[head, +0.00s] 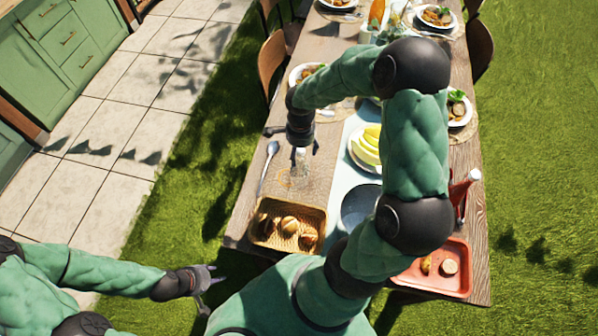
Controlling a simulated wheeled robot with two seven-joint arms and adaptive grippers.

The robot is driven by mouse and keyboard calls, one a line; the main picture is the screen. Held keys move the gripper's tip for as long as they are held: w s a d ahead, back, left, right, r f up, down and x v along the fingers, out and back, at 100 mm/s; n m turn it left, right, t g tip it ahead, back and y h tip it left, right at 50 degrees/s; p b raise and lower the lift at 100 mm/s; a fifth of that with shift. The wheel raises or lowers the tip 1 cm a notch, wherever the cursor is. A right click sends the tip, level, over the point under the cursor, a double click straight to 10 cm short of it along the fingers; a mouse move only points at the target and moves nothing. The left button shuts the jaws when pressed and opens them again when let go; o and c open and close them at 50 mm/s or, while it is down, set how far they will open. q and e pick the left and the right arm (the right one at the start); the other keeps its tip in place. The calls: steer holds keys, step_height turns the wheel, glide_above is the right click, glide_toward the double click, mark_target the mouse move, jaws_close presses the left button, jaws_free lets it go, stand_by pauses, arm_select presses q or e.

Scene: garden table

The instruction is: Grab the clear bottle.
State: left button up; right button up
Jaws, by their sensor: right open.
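The clear bottle (300,166) stands on the wooden table, left of the pale runner. It is see-through and hard to make out against the wood. My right gripper (298,150) is directly over its top, pointing down, with its fingers open and spread to either side. I cannot tell whether the fingers touch the bottle. My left gripper (213,282) is low at the left, off the table's near left corner and away from the bottle.
A spoon (268,165) lies left of the bottle. A basket of bread rolls (262,236) is nearer me. A plate of yellow fruit (366,146), a grey bowl (358,207), a red bottle (464,187) and a red tray (440,286) stand to the right.

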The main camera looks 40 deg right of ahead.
mark_target(300, 159)
step_height(300, 159, down, 5)
steer(key=shift+w+f+b, duration=0.1)
steer(key=shift+b, duration=0.2)
jaws_close()
